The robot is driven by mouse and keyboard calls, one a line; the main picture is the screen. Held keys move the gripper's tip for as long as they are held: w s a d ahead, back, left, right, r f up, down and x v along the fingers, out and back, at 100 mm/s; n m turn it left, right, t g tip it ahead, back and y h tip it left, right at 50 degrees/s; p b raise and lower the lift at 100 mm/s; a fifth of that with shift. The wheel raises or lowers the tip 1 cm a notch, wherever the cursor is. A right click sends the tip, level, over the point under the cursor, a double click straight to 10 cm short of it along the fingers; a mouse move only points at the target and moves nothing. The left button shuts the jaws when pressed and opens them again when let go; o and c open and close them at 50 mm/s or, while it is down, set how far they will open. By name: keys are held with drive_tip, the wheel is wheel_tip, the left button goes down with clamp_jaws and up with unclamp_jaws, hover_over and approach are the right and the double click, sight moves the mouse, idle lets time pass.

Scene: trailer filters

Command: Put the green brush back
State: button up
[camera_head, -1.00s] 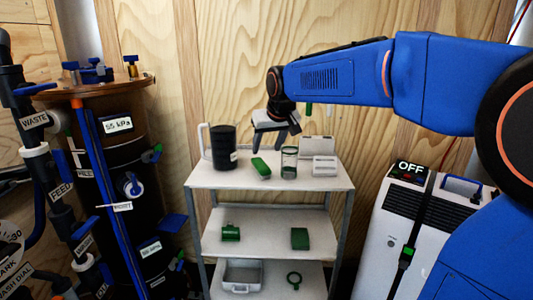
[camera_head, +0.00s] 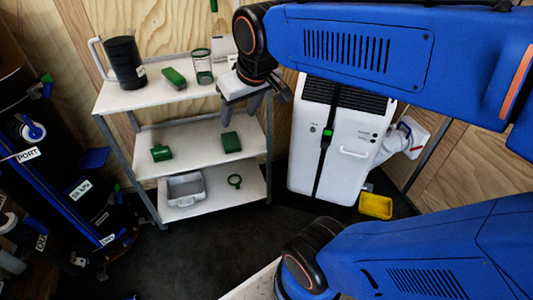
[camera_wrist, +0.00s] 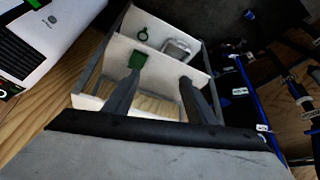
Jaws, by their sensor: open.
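A green, elongated block with a paler underside, which looks like the green brush (camera_head: 174,77), lies on the top shelf of the white rack (camera_head: 150,95), between a black mug and a clear jar. Bristles cannot be made out. My gripper (camera_head: 246,108) is open and empty, by the right end of the rack, to the right of the brush and apart from it. In the wrist view my gripper (camera_wrist: 159,80) has its two fingers spread over the rack. A dark green square block (camera_wrist: 137,60) shows by its left finger, lower down on a shelf.
The black mug (camera_head: 125,62) and clear jar (camera_head: 202,66) flank the brush. A green item (camera_head: 161,153) sits on the middle shelf. A grey bin (camera_head: 184,190) and green ring (camera_head: 235,181) are on the bottom shelf. A white unit (camera_head: 335,145) and yellow tray (camera_head: 376,206) stand right.

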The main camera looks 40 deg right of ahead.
drive_tip(key=s+d+f, duration=0.1)
drive_tip(key=s+f, duration=0.6)
drive_tip(key=s, duration=0.3)
drive_tip(key=shift+s, duration=0.1)
